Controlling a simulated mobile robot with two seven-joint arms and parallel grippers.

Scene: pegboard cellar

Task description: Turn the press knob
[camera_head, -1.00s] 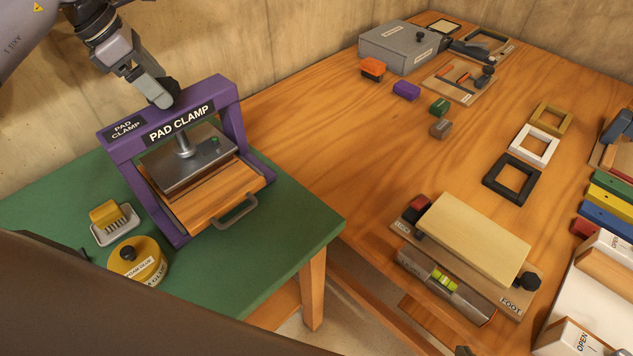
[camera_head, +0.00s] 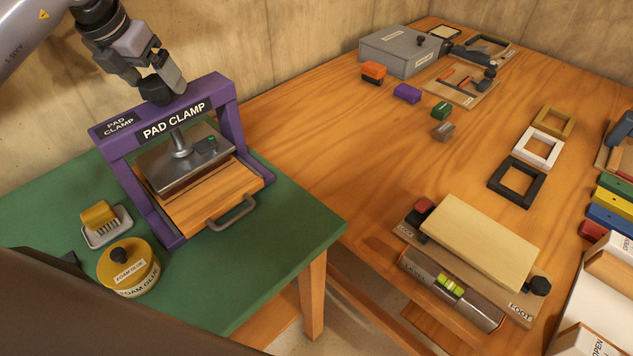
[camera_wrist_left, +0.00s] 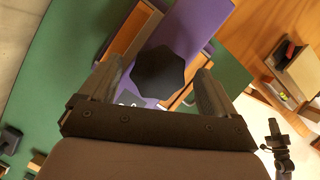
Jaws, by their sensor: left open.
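The purple pad clamp press (camera_head: 222,106) stands on the green table, with a grey pressing plate (camera_head: 167,172) hanging on a screw over a wooden drawer board (camera_head: 207,197). The black press knob (camera_head: 155,89) sits on top of the crossbar. My left gripper (camera_head: 163,84) is at the knob, with its fingers around it from above. In the left wrist view the black lobed knob (camera_wrist_left: 160,75) lies between the two open fingers (camera_wrist_left: 160,88), with a gap visible on either side. Contact cannot be made out. My right gripper is not in view.
The wooden bench (camera_head: 330,120) to the right holds a grey box (camera_head: 400,52), small coloured blocks, frames (camera_head: 516,180) and a board fixture (camera_head: 475,240).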

